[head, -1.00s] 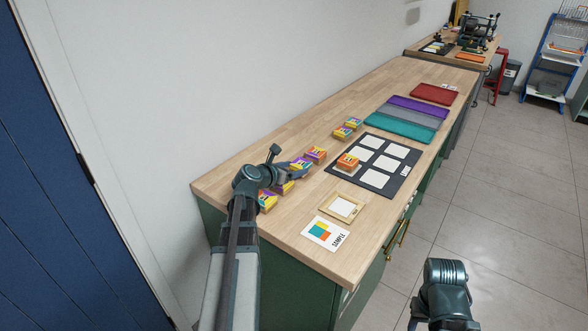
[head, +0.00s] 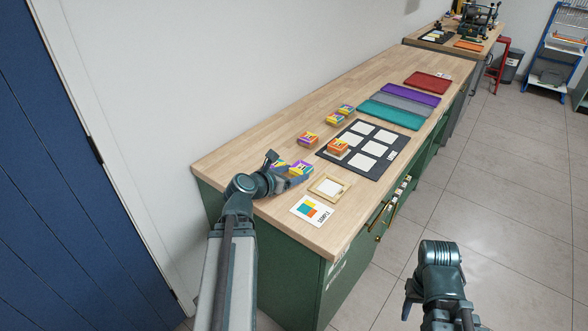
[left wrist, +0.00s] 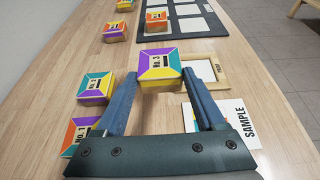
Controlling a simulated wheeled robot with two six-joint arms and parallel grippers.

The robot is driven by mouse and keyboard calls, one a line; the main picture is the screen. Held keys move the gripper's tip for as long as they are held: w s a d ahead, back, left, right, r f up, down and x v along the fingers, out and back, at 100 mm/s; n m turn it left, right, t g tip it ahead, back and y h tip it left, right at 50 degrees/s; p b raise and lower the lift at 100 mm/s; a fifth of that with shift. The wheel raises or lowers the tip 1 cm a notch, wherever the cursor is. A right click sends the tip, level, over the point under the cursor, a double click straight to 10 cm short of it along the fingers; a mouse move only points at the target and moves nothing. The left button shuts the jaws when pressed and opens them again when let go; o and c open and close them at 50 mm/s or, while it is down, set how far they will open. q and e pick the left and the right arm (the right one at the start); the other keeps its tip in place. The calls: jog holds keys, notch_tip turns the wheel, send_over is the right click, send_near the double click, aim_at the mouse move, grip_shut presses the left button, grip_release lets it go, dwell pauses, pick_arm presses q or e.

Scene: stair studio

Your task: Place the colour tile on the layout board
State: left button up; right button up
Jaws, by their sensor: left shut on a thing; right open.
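My left gripper (head: 290,174) is shut on a colour tile marked No. 3 (left wrist: 160,66). The tile is a small block with purple, yellow, teal and orange parts. In the left wrist view it sits between the two fingertips, near the wooden frame. The dark layout board (head: 372,173) with white cells lies further along the counter.
Tiles lie along the wall side, including No. 1 (left wrist: 82,136) and one further along (head: 307,138). A wooden frame (head: 341,195) and a SAMPLE card (head: 312,211) lie near the front edge. Teal, grey, purple and red mats (head: 427,83) lie beyond the board.

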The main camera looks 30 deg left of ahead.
pick_arm(q)
jog(key=shift+w+a, duration=0.1)
jog(key=shift+w, duration=0.05)
jog(key=shift+r+p, duration=0.25)
jog(key=shift+p, duration=0.15)
notch_tip(320, 180, up, 8)
jog(key=p, duration=0.8)
